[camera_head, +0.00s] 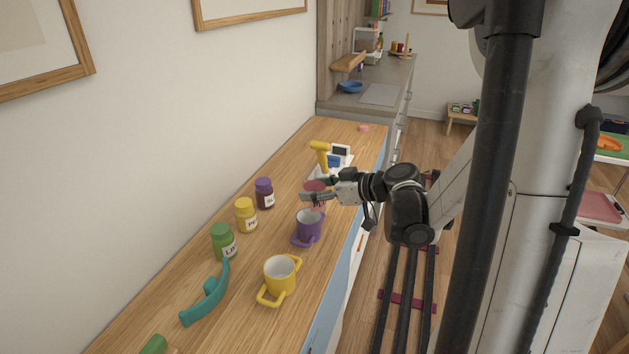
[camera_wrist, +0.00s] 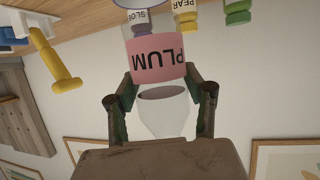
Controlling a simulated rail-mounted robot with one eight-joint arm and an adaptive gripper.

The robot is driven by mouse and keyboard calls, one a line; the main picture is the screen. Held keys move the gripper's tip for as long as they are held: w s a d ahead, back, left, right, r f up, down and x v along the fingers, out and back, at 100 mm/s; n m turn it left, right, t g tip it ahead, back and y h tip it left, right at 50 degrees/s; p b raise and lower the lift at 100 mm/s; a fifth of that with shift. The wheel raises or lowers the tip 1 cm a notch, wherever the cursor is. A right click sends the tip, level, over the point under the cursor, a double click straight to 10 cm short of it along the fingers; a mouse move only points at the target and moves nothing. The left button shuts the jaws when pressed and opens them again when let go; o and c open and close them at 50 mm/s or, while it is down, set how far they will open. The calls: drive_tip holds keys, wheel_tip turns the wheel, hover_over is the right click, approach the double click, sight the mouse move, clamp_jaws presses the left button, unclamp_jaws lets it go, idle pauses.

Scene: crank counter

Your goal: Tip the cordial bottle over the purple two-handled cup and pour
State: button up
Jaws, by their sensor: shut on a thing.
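The cordial bottle (camera_wrist: 160,58) has a pink PLUM label and a pale, clear upper part that narrows to its neck. It sits between the two fingers of my gripper (camera_wrist: 164,104), which is shut on it. In the wrist view, which is upside down, the bottle looks near upright. In the head view my gripper (camera_head: 316,196) is above the counter just behind the purple two-handled cup (camera_head: 308,228), and the fingers hide much of the bottle. The cup stands upright. I cannot tell whether any liquid is in it.
Purple (camera_head: 264,195), yellow (camera_head: 245,216) and green (camera_head: 223,242) lidded jars stand left along the wall. A yellow cup (camera_head: 280,276) and a teal curved handle (camera_head: 207,297) are nearer. A yellow-handled device (camera_head: 321,155) stands behind my gripper. The counter's right edge is close to the purple cup.

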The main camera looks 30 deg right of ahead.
drive_tip(key=shift+s+d+r+n+g, duration=0.3)
drive_tip(key=shift+s+d+r, duration=0.1)
drive_tip(key=shift+d+r, duration=0.15)
drive_tip(key=shift+s+y+p, duration=0.1)
drive_tip(key=shift+y+p, duration=0.2)
drive_tip(key=shift+p, duration=0.15)
drive_tip(key=shift+s+d+f+g+h+p, duration=0.15)
drive_tip(key=shift+f+g+h+p, duration=0.3)
drive_tip(key=shift+g+p, duration=0.35)
drive_tip(key=shift+f, duration=0.35)
drive_tip(key=shift+g+p, duration=0.3)
drive_tip(key=shift+p, duration=0.05)
